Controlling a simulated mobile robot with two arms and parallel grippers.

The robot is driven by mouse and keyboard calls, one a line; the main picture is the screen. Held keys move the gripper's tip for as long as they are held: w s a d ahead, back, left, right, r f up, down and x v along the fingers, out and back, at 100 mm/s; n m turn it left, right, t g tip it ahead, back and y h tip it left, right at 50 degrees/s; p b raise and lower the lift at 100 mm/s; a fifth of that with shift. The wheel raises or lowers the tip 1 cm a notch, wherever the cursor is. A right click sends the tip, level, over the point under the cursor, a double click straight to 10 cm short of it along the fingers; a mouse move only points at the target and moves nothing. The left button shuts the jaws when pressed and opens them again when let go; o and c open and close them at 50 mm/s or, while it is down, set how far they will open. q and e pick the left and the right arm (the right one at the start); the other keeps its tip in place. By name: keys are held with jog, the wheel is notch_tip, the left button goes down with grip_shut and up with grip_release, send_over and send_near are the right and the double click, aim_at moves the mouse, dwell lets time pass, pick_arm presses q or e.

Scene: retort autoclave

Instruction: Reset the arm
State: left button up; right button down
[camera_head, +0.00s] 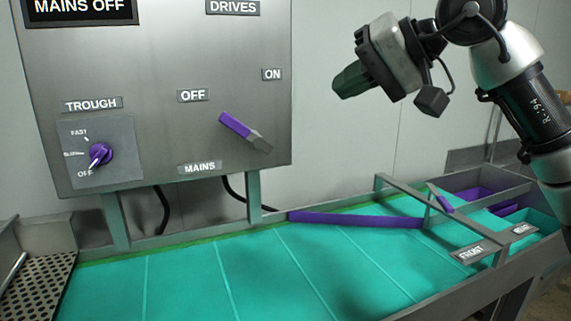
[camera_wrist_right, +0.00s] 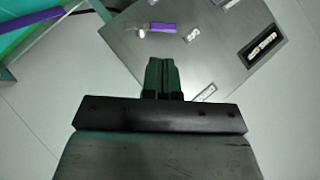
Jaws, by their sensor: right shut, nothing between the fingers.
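My right gripper (camera_head: 350,82) hangs in the air at the upper right of the head view, to the right of the grey control panel and clear of it. Its green fingers are closed together with nothing between them. In the right wrist view the shut fingers (camera_wrist_right: 163,72) point toward the panel (camera_wrist_right: 200,62), and a gap shows between them and the purple mains handle (camera_wrist_right: 163,28). My right arm (camera_head: 530,110) comes in from the right edge. My left gripper is not in view.
The control panel (camera_head: 205,130) carries a purple trough knob (camera_head: 100,154) and a purple mains handle (camera_head: 240,130). Below lies a green belt (camera_head: 250,275) with a purple diverter bar (camera_head: 355,219) across it. Purple and teal bins (camera_head: 535,218) stand at the right end.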

jog(key=s+a+f+m+g+y, duration=0.2)
jog(key=a+f+m+g+y, duration=0.2)
jog(key=a+f+m+y, duration=0.45)
jog(key=d+f+n+t+h, duration=0.5)
jog(key=f+n+h, duration=0.1)
jog(key=f, duration=0.3)
jog(key=d+f+n+t+h, duration=0.5)
jog(key=f+n, duration=0.3)
jog(key=f, duration=0.2)
jog(key=d+f+n+t+h, duration=0.5)
jog(key=f+n+t+h, duration=0.1)
jog(key=f, duration=0.4)
jog(key=shift+d+f+n+h, duration=0.1)
jog(key=shift+d+n+h, duration=0.35)
jog(key=shift+n, duration=0.5)
jog(key=s+d+f+m+g+h, duration=0.1)
jog(key=s+d+f+m+g, duration=0.2)
jog(key=s+f+m+g, duration=0.9)
jog(key=s+f, duration=0.35)
jog(key=s, duration=0.3)
jog(key=s+f+m+g, duration=0.1)
jog(key=s+f+g, duration=0.3)
jog(key=s, duration=0.5)
notch_tip(320, 180, down, 26)
jog(key=s+d+f+n+g, duration=0.1)
jog(key=s+d+f, duration=0.2)
jog(key=s+f, duration=1.3)
jog(key=shift+d+f, duration=0.2)
jog(key=shift+f, duration=0.55)
